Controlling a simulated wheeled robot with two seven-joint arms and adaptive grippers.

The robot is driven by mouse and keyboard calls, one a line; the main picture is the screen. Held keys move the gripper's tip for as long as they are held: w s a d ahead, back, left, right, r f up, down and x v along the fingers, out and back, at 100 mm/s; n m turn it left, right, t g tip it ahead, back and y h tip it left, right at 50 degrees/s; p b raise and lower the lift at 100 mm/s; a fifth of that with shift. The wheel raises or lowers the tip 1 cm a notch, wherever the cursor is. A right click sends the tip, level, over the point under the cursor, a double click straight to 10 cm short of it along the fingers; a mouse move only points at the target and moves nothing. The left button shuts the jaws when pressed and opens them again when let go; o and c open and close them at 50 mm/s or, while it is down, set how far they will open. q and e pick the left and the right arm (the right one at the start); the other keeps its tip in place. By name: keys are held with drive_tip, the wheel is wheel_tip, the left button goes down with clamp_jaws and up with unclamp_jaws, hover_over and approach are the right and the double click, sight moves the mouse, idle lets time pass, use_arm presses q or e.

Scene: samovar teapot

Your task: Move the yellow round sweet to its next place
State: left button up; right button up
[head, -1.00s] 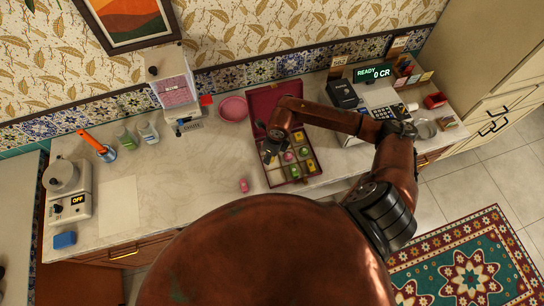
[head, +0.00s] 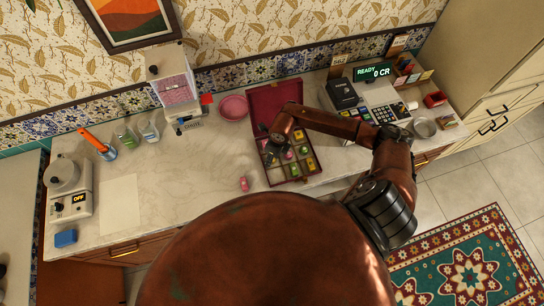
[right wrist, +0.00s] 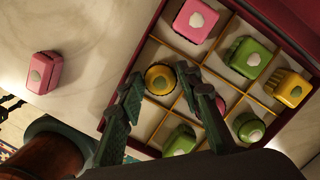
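The yellow round sweet (right wrist: 160,78) sits in a compartment of the open dark-red box (head: 262,103), towards the box's left side in the right wrist view. My right gripper (right wrist: 161,74) is open, with its two dark fingers apart and their tips on either side of the yellow round sweet. I cannot tell whether either finger touches it. In the head view my right arm reaches over the box, and the yellow round sweet cannot be made out there. My left gripper is not in view.
Pink (right wrist: 196,20), green (right wrist: 250,57) and yellow (right wrist: 288,88) square sweets fill other compartments, with a green round one (right wrist: 249,127). Thin dividers separate them. A pink sweet (head: 244,184) lies on the counter left of the box.

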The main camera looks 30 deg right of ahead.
drive_tip(key=shift+r, duration=0.25)
wheel_tip(320, 180, up, 12)
drive_tip(key=s+b, duration=0.1)
drive_tip(key=shift+s+d+f, duration=0.15)
drive_tip(key=shift+s+d, duration=0.15)
drive_tip(key=shift+d, duration=0.15)
idle(0.4)
